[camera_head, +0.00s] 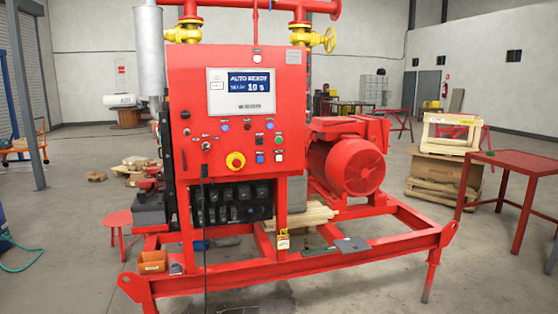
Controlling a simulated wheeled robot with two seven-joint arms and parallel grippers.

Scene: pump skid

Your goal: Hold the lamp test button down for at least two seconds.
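A red control panel (215,168) stands upright on a red skid frame. To the right of the knob are a black square button (259,141), a green button (278,140), a blue button (260,158) and a white button (278,156). The labels are too small to read, so I cannot tell which is the lamp test button. Neither of my grippers is in view.
A red motor (346,168) sits right of the panel. The skid's front beam (300,268) runs low across the front. A red table (517,162) stands at the right, and pallets with boxes (443,172) stand behind it. Open floor lies around the skid.

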